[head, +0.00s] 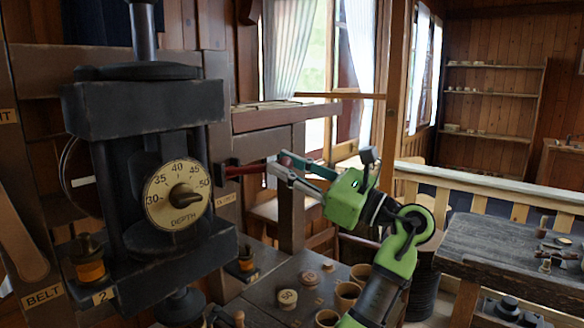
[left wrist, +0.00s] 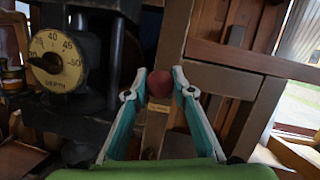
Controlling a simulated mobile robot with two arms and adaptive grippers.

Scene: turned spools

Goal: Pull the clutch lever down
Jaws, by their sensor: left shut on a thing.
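The clutch lever (head: 243,170) is a red bar that comes out of a dark bracket on a wooden post, right of the depth dial. It looks about level in the head view. Its round red end (left wrist: 160,83) faces me in the left wrist view. My left gripper (head: 276,163), green with teal fingers, reaches the lever's outer end. In the left wrist view the fingertips (left wrist: 158,82) are on both sides of the red end, and the gripper is shut on it. A small label (head: 226,200) sits below the lever. My right gripper is not in view.
A dark machine block with a cream depth dial (head: 178,195) stands left of the lever. Below are a bench with small pots (head: 347,294) and round tokens (head: 287,298). A dark worktable (head: 510,250) stands at the right. A window is behind my gripper.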

